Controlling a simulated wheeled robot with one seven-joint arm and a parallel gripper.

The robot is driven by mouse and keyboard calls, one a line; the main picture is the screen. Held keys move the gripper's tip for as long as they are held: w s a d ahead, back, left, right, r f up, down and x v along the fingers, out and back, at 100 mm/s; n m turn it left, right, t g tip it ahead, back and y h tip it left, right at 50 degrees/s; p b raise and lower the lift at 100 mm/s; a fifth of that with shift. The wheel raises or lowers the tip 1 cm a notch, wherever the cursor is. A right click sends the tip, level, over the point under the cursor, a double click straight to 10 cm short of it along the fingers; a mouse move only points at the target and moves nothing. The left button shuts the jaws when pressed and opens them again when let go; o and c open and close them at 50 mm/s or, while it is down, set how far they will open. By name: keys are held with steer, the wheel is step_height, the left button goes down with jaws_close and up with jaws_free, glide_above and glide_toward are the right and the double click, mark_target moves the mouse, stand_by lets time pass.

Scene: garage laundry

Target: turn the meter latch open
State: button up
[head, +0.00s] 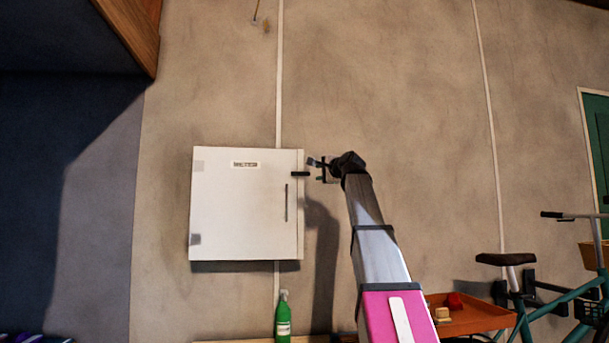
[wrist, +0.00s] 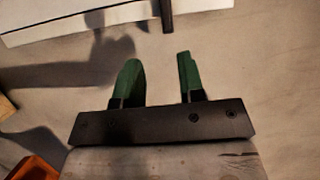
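The white meter cabinet (head: 235,215) hangs on the wall, its door closed and a label near its top. The small dark latch (head: 300,174) lies level across the door's upper right edge. My gripper (head: 316,170) is just right of the latch, fingers toward the cabinet. In the wrist view, my gripper (wrist: 157,68) is open, with a clear gap between its green fingers and nothing in it. A dark bar that looks like the latch (wrist: 166,14) is ahead of the fingertips, apart from them. The white cabinet edge (wrist: 60,25) shows at the top.
A dark vertical handle (head: 286,203) is on the door below the latch. A green bottle (head: 283,318) stands below the cabinet. An orange tray (head: 475,318) and a bicycle (head: 540,305) are at the lower right. The wall right of the cabinet is mostly bare.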

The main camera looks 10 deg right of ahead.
mark_target(303, 173)
steer(key=x, duration=0.3)
steer(key=a+x, duration=0.1)
steer(key=x, duration=0.3)
steer(key=r+x, duration=0.1)
steer(key=x, duration=0.3)
steer(key=shift+s+a, duration=0.3)
steer(key=shift+s, duration=0.05)
jaws_close()
